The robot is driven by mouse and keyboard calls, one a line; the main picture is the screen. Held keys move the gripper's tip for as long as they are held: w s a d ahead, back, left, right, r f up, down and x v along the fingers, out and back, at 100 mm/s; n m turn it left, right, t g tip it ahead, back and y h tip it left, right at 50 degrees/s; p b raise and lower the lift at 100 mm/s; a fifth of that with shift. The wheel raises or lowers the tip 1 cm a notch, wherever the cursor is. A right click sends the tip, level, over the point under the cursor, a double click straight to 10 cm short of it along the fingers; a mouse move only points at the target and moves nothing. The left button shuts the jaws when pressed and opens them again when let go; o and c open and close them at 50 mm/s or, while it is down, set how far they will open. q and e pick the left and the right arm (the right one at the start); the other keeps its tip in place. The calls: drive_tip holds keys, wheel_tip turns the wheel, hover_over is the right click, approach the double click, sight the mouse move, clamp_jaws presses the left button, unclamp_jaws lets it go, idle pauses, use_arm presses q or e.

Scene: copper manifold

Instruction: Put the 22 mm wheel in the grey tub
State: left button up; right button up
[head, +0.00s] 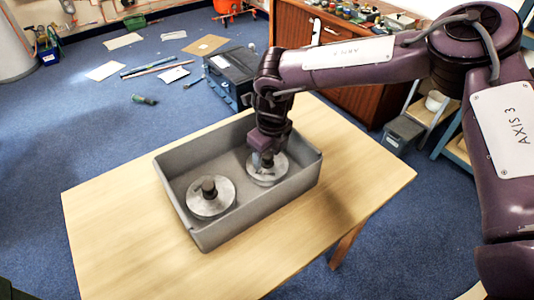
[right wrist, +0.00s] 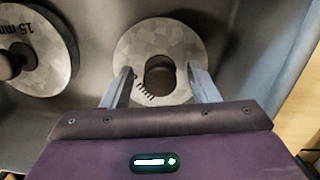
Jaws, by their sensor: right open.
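The grey tub (head: 181,222) stands on the wooden table and holds two round metal wheels, each with a dark central knob. One wheel (head: 267,175) lies in its right part, under my right gripper (head: 264,160). My left gripper is out of view.
The tub walls rise close around my right gripper. The wooden table (head: 110,215) is bare around the tub. A dark toolbox (head: 230,72) stands on the blue floor behind, near a wooden cabinet (head: 292,32).

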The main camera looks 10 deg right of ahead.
sight(271, 158)
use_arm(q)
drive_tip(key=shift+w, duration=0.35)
use_arm(e)
wheel_tip(271, 158, up, 12)
drive_tip(key=s, duration=0.1)
drive_tip(key=shift+d, duration=0.4)
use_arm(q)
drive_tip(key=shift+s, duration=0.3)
use_arm(e)
drive_tip(key=shift+s+f, duration=0.1)
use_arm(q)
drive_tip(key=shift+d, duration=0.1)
